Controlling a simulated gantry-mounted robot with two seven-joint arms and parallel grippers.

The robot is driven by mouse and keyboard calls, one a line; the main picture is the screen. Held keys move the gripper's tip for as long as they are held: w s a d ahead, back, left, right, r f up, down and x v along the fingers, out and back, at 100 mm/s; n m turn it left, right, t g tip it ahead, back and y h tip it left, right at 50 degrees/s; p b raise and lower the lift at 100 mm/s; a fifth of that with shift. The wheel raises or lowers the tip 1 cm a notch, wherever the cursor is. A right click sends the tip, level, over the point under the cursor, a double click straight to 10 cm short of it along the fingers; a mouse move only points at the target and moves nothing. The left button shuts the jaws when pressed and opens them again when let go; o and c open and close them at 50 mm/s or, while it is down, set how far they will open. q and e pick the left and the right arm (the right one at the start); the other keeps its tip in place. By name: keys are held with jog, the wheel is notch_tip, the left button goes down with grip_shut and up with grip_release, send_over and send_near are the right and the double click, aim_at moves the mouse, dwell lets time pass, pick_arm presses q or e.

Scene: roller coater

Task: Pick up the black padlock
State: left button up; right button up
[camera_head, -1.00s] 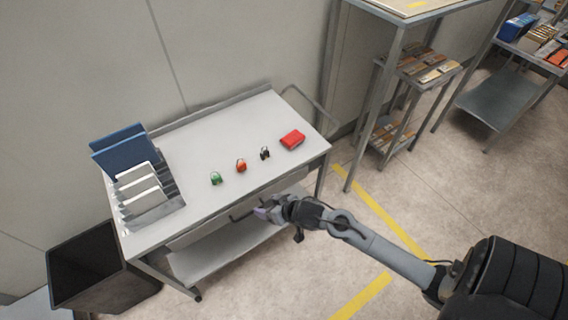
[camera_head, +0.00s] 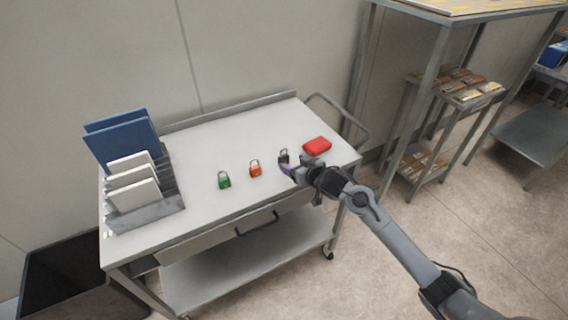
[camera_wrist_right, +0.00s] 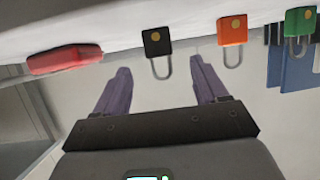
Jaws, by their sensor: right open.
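The black padlock (camera_head: 283,156) stands on the grey cart top, between the orange padlock and the red case in the head view. In the right wrist view the black padlock (camera_wrist_right: 157,43) shows upside down, its shackle hanging between the two purple fingers. My right gripper (camera_head: 287,169) is at the cart's front edge, close to the black padlock. In the right wrist view its fingers (camera_wrist_right: 159,88) are apart with nothing between the tips that I can see gripped. Whether they touch the padlock is unclear. My left gripper is not in view.
An orange padlock (camera_head: 255,169) and a green padlock (camera_head: 224,181) stand to the left on the cart top (camera_head: 215,145). A red case (camera_head: 317,146) lies to the right. A rack with blue and white folders (camera_head: 143,215) is at the left end. A shelf unit (camera_head: 425,100) stands at right.

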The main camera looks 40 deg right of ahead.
aim_at(285, 158)
jog(key=x, duration=0.2)
jog(key=shift+w, duration=0.3)
jog(key=shift+b+x, duration=1.1)
jog(key=shift+x, duration=1.55)
jog(key=shift+d, duration=0.1)
jog(key=c, duration=1.1)
